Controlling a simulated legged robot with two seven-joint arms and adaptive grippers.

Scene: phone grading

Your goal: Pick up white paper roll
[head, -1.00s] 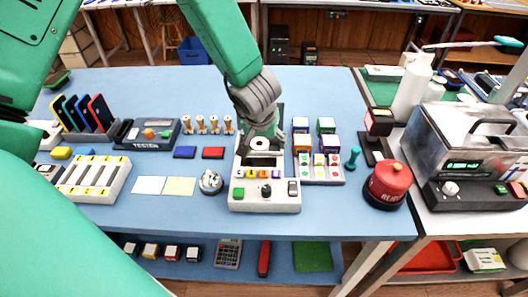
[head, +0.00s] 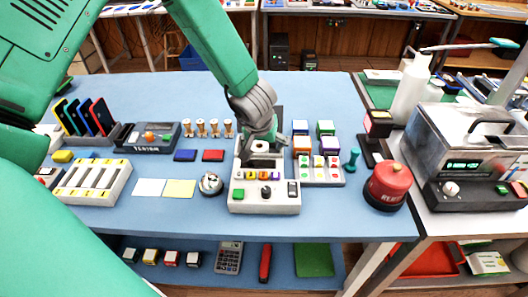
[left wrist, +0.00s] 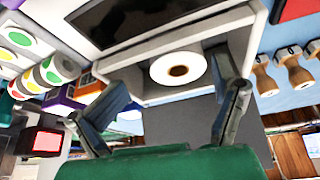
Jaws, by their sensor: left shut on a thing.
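The white paper roll (head: 260,147) sits in the recess at the back of the grey printer-like device (head: 264,200), near the middle of the blue table. In the left wrist view the roll (left wrist: 178,68) shows end-on, a white ring with a brown core. My left gripper (head: 262,138) points down over the recess, with its fingers on either side of the roll, and is shut on it. The exact finger contact is hard to see. The roll is still in the device's recess. My right gripper is not in view.
Wooden pegs (head: 214,128) stand left of the device; coloured cubes (head: 302,145) and a button panel (head: 320,172) are close on its right. A red round container (head: 387,186) stands at the table's right. The table behind the pegs is clear.

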